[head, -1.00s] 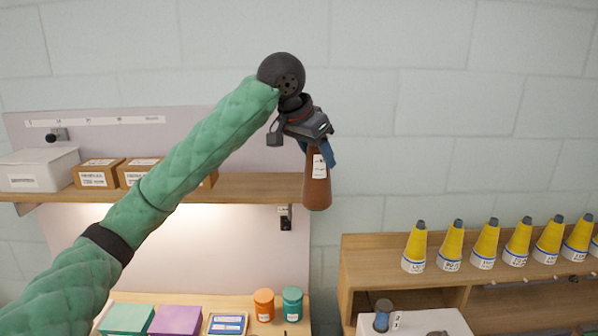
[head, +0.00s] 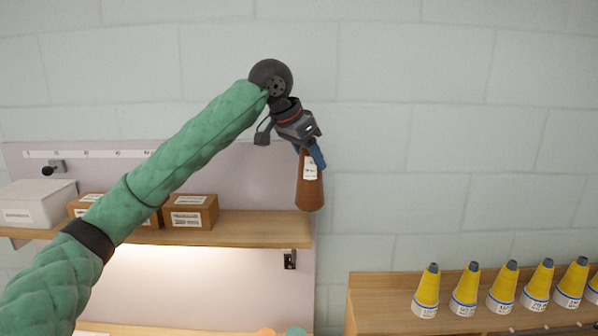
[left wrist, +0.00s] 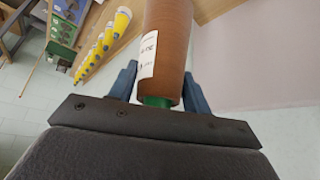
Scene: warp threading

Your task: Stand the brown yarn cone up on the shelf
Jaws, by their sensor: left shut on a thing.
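The brown yarn cone (head: 310,188) hangs upright in my left gripper (head: 311,156), wide end down, with a white label on its side. The gripper's blue fingers are shut on its narrow top. In the left wrist view the cone (left wrist: 168,50) sits between the two blue fingers (left wrist: 160,90), and a green tip shows at its narrow end. In the head view the cone is at the right end of the wooden wall shelf (head: 260,228), its base overlapping the shelf's end in the picture; I cannot tell its depth. My right gripper is not in view.
Two brown boxes (head: 190,212) and a white bin (head: 38,203) stand on the left part of the shelf. The shelf's right part is bare. Several yellow cones (head: 465,290) stand in a row on a wooden unit (head: 385,290) at lower right.

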